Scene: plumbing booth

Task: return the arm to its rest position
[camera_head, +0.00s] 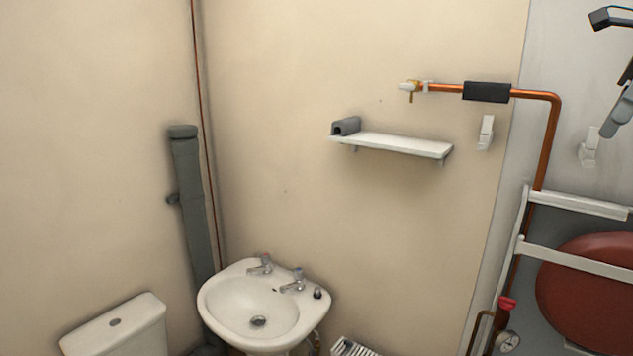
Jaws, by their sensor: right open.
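My right gripper (606,72) is at the upper right edge of the head view, partly cut off by the frame. Its dark and grey fingers are spread apart, and nothing shows between them. It is in front of the grey wall panel, to the right of the copper pipe. The rest of my right arm is out of the picture. My left gripper and left arm are not in view.
A copper pipe (548,140) with a black sleeve (487,92) runs near the gripper. Below are white rails (575,258) before a red vessel (592,295). A white shelf (392,144) holds a grey piece (346,126). A basin (262,305) stands lower left.

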